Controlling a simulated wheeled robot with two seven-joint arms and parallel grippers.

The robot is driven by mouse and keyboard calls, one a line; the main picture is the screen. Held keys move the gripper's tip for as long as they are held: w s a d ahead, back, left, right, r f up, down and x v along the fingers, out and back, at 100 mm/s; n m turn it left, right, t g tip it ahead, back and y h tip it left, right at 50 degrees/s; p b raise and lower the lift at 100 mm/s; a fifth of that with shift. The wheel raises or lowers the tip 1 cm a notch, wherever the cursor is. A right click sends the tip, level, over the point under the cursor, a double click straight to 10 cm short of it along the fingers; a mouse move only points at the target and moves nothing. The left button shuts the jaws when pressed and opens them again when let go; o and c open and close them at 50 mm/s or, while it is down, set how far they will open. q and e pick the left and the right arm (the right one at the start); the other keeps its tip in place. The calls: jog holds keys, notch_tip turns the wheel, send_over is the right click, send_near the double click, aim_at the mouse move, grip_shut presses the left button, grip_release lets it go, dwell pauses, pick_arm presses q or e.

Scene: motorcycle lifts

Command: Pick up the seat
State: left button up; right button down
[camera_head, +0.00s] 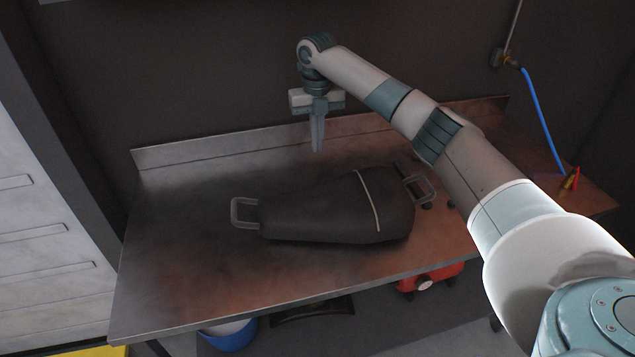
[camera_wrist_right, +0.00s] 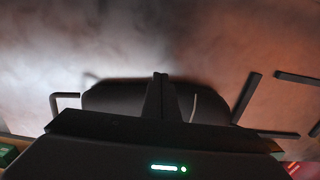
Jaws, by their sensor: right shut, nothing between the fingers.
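The seat (camera_head: 315,211) is a long dark pad with a pale strap across its right part and a grey loop handle at each end. It lies flat on the metal workbench (camera_head: 180,265). My right gripper (camera_head: 317,148) is shut and empty, pointing down above the back part of the bench, behind and above the seat. In the right wrist view the seat (camera_wrist_right: 115,95) shows partly behind the shut fingers (camera_wrist_right: 160,78), with its left handle (camera_wrist_right: 62,97) in sight. The fingers look apart from it. My left gripper is not in view.
Small dark bars lie by the seat's right end. A blue hose (camera_head: 540,115) hangs at the right, with a red and yellow piece (camera_head: 571,181) at its end. A blue bucket (camera_head: 230,334) and a red object (camera_head: 432,277) sit under the bench. The bench's left side is clear.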

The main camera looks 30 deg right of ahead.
aim_at(318, 181)
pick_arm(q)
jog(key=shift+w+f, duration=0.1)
pick_arm(e)
jog(key=shift+w+f, duration=0.1)
dwell(0.3)
